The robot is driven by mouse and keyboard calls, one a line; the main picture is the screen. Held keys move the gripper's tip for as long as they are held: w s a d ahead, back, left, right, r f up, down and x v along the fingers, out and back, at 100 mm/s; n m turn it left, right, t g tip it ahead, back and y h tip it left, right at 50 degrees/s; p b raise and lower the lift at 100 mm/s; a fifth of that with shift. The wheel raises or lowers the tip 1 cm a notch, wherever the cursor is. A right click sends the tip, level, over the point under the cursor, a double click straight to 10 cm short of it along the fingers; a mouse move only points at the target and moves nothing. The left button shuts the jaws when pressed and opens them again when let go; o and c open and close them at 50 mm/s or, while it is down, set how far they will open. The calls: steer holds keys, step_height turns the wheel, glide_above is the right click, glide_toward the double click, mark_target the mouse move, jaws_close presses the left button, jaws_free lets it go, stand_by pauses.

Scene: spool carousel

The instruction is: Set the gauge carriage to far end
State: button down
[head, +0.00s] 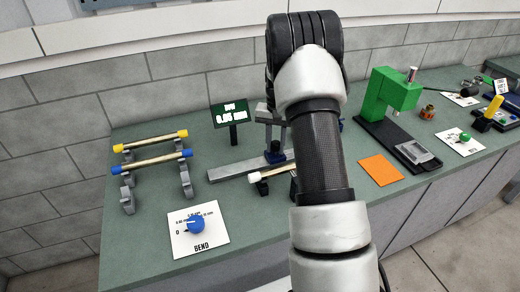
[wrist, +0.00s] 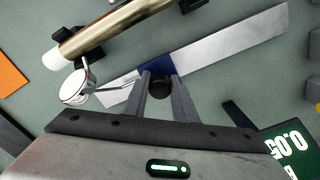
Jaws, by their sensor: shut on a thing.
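The gauge carriage is a small blue block (wrist: 153,70) with a black knob (wrist: 160,90), sitting on a flat grey metal rail (wrist: 230,42). In the wrist view it is nearer the rail's left end, with a long bare stretch to its right. My gripper (wrist: 163,97) is shut on the knob, one grey finger each side. A round dial gauge (wrist: 76,88) stands out left of the carriage, near a brass-coloured shaft with a white end. In the head view the carriage (head: 274,153) and rail (head: 228,170) show left of my arm, which hides the rail's right part.
A display (head: 230,114) behind the rail appears to read 0.05. Two capped rods (head: 152,161) rest on grey stands at left. A card with a blue BEND knob (head: 195,225) lies in front. An orange sheet (head: 381,170) and a green press (head: 390,95) are at right.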

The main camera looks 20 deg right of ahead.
mark_target(279, 142)
steer(key=shift+d, duration=0.7)
steer(key=c, duration=1.5)
jaws_free()
steer(key=shift+r, duration=0.1)
steer(key=shift+o, duration=0.2)
step_height(279, 142, up, 17)
steer(key=shift+r, duration=0.2)
